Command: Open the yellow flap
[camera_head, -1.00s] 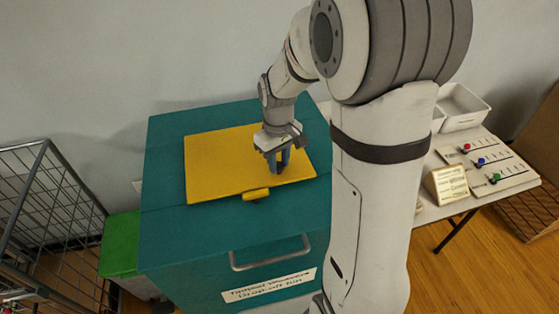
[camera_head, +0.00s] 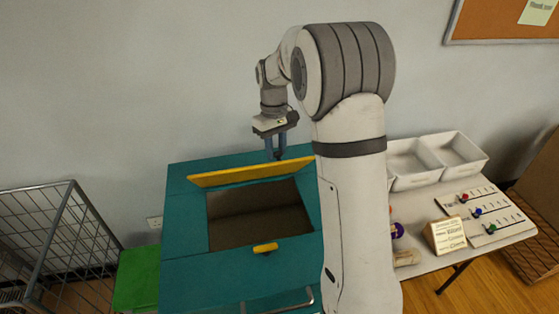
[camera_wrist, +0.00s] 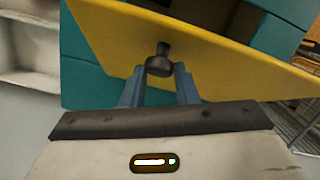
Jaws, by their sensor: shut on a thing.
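The yellow flap (camera_head: 250,173) on top of the teal bin (camera_head: 185,235) is raised, hinged along its far side. The dark opening (camera_head: 258,215) below it shows. My gripper (camera_head: 275,155) is at the flap's upper edge in the head view. In the wrist view my gripper (camera_wrist: 160,80) has its blue-grey fingers around a dark round knob (camera_wrist: 160,61) on the yellow flap (camera_wrist: 225,50), and is shut on it. A small yellow catch (camera_head: 265,248) sits at the front edge of the opening.
A table (camera_head: 440,262) on the right holds white trays (camera_head: 415,165), a small sign (camera_head: 446,236) and a board with coloured knobs (camera_head: 485,212). A wire cage (camera_head: 60,240) and a green box (camera_head: 137,280) stand left. The wall is close behind the bin.

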